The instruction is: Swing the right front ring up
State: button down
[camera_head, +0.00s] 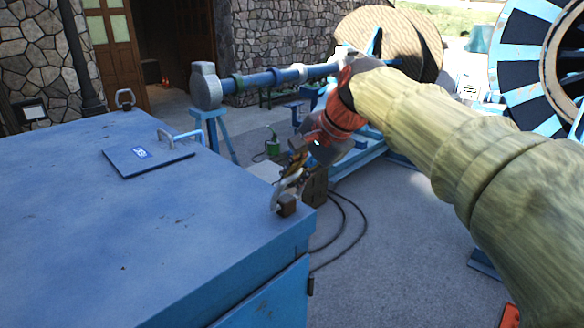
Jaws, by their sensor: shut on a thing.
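The right front ring (281,190) is a pale metal loop on a small brown block (287,205) at the near right corner of the blue box top. The ring stands up at a tilt from its block. My gripper (294,172) reaches in from the upper right and is shut on the upper part of the ring. The fingers hide part of the loop.
Behind stand a blue frame with a horizontal bar (265,80) and large cable reels (400,35). Dark cables (350,225) lie on the ground beside the box.

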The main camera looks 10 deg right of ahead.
jog(key=w+g+h, duration=0.1)
jog(key=w+a+r+g+h, duration=0.1)
jog(key=shift+w+a+r+g, duration=0.1)
jog(key=shift+a+g, duration=0.1)
jog(key=shift+g, duration=0.2)
jog(key=shift+w+a+g+h, duration=0.35)
jog(key=shift+w+g+h, duration=0.15)
jog(key=shift+g, duration=0.3)
jog(key=c, duration=2)
grip_release()
jog(key=shift+f, duration=0.2)
jog(key=shift+o, duration=0.4)
jog(key=shift+f, duration=0.1)
